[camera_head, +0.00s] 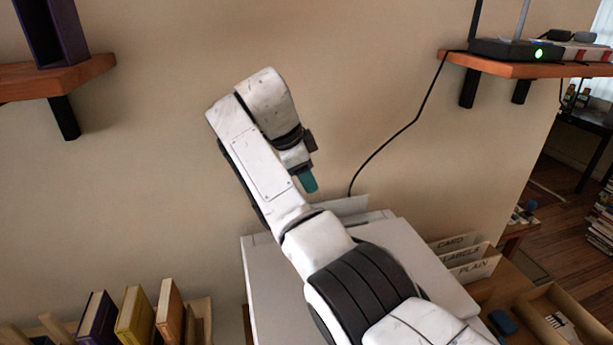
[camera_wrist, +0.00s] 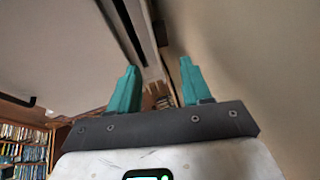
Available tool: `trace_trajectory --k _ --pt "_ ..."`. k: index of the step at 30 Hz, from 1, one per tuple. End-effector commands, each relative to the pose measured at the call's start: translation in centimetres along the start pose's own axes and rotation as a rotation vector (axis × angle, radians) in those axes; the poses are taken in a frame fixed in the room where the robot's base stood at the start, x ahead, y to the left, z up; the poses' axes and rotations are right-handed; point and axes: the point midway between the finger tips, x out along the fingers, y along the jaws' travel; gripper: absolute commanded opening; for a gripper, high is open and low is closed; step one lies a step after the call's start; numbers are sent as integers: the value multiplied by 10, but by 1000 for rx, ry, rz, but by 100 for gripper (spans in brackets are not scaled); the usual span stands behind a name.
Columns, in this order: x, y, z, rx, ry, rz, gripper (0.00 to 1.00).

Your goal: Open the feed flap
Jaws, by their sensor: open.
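A white printer-like machine (camera_head: 422,262) stands against the wall, partly hidden behind my arm. A pale narrow panel (camera_head: 345,206) shows at its back edge near the wall. It may be the feed flap, but I cannot tell whether it is open or shut. My gripper (camera_head: 308,181) is above the back of the machine, with one teal fingertip showing. In the wrist view my gripper (camera_wrist: 158,64) is open, with nothing between its teal fingers. A pale strip with a dark slot (camera_wrist: 146,45) runs beyond the fingers, between the machine's pale surface (camera_wrist: 60,45) and the wall.
Card sorters (camera_head: 462,258) labelled CARD, LABELS and PLAIN stand right of the machine. Upright books (camera_head: 135,318) are at the lower left. A router (camera_head: 515,50) sits on the right wall shelf (camera_head: 500,68), with a black cable (camera_head: 400,133) hanging down. Another shelf (camera_head: 60,78) is at the left.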

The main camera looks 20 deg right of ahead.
Motion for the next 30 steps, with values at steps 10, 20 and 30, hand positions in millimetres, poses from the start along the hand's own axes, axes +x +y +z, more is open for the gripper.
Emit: trace_trajectory --k 10,20,30 --pt "23 -4 -20 -326 -101 -61 14" --pt "47 -6 -49 -978 -210 -285 0" --pt "57 9 -71 -1740 -137 -652 0"
